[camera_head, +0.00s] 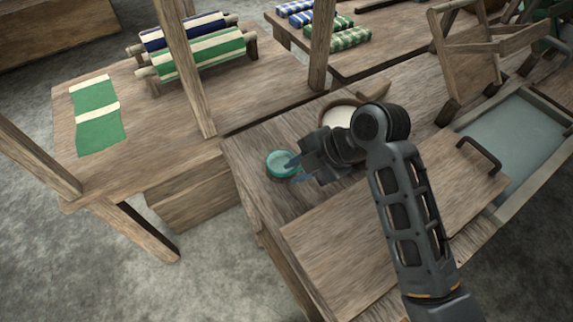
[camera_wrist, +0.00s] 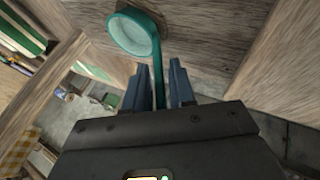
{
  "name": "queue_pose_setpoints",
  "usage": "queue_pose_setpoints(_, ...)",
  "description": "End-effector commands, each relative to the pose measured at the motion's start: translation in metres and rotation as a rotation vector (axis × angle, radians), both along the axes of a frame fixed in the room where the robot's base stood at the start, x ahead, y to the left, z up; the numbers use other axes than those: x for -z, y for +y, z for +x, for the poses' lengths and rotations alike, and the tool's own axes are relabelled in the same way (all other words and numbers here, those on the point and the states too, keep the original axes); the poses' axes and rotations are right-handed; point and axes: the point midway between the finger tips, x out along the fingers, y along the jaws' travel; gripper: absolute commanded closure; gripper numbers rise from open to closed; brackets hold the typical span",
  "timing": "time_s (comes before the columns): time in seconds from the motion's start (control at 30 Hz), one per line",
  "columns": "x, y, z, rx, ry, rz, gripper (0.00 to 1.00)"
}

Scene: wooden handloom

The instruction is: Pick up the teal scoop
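The teal scoop (camera_head: 281,161) is at the left end of the wooden work surface, its round bowl facing up. In the wrist view its bowl (camera_wrist: 134,34) is at the upper left, and its thin handle runs down between the two fingers. My gripper (camera_head: 297,170) is right beside the scoop in the head view and hides its handle. In the wrist view my gripper (camera_wrist: 162,82) is open, with a finger on each side of the handle. The handle lies nearer the left finger, and a gap shows on its right. Whether the left finger touches it, I cannot tell.
A round bowl with pale contents (camera_head: 338,116) stands just behind my gripper. A wooden board with a dark handle (camera_head: 480,152) and a grey-blue basin (camera_head: 515,140) are to the right. A loom post (camera_head: 188,75) rises at the left.

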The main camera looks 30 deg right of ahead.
Motion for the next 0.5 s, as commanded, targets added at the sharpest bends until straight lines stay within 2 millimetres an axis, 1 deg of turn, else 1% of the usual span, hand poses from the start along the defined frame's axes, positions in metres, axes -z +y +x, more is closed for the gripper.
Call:
queue_pose_setpoints(0.03,-0.0001,0.0,0.0,0.0,0.0,0.0,0.81)
queue_pose_setpoints(0.23,-0.0002,-0.0002,0.0,0.0,0.0,0.0,1.0)
queue_pose_setpoints(0.5,-0.0004,-0.0001,0.0001,0.0,-0.001,0.0,1.0)
